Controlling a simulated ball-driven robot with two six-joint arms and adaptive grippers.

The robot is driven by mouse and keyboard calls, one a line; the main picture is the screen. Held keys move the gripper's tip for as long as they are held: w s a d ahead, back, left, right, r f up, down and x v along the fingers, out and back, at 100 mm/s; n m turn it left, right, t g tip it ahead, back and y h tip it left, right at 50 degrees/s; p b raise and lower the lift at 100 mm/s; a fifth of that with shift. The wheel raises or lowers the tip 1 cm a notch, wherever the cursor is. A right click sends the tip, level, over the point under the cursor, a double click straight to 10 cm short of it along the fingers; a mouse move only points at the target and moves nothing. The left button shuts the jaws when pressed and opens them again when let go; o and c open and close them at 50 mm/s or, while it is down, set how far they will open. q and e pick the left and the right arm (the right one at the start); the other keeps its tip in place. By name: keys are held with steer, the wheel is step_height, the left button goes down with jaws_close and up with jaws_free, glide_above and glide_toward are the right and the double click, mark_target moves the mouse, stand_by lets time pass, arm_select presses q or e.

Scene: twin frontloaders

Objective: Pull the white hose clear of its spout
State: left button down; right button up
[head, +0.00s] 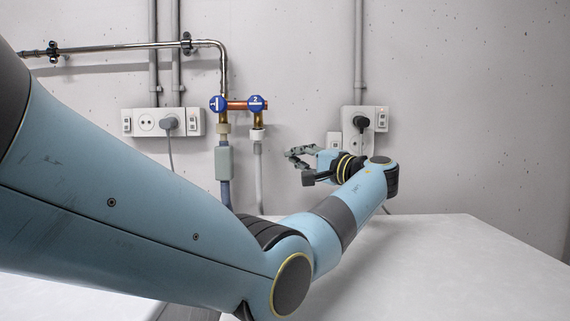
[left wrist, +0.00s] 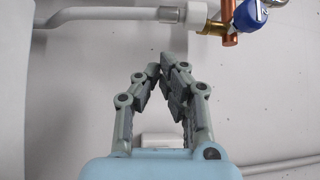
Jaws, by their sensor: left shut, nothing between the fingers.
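The white hose (head: 259,172) hangs down the wall below valve 2 (head: 256,103), its white collar (head: 257,134) up against the brass spout (head: 258,119). In the left wrist view the hose (left wrist: 100,15) runs sideways along the top, and its end meets the brass spout (left wrist: 212,28). My left gripper (head: 290,153) is to the right of the hose, pointing left toward it. In the left wrist view its fingertips (left wrist: 160,66) come together with nothing between them, apart from the hose. My right gripper is not in view.
A grey hose with a grey box (head: 223,163) hangs left of the white hose, under valve 1 (head: 217,103). A copper pipe (head: 237,105) joins the valves. Sockets (head: 147,122) are on the wall, one with a plug (head: 361,122) behind my left wrist. The white table (head: 450,260) looks bare.

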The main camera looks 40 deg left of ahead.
mark_target(258, 162)
arm_select(q)
steer(key=a, duration=0.6)
steer(key=w+a+r, duration=0.1)
steer(key=a, duration=0.2)
steer(key=shift+s, duration=0.1)
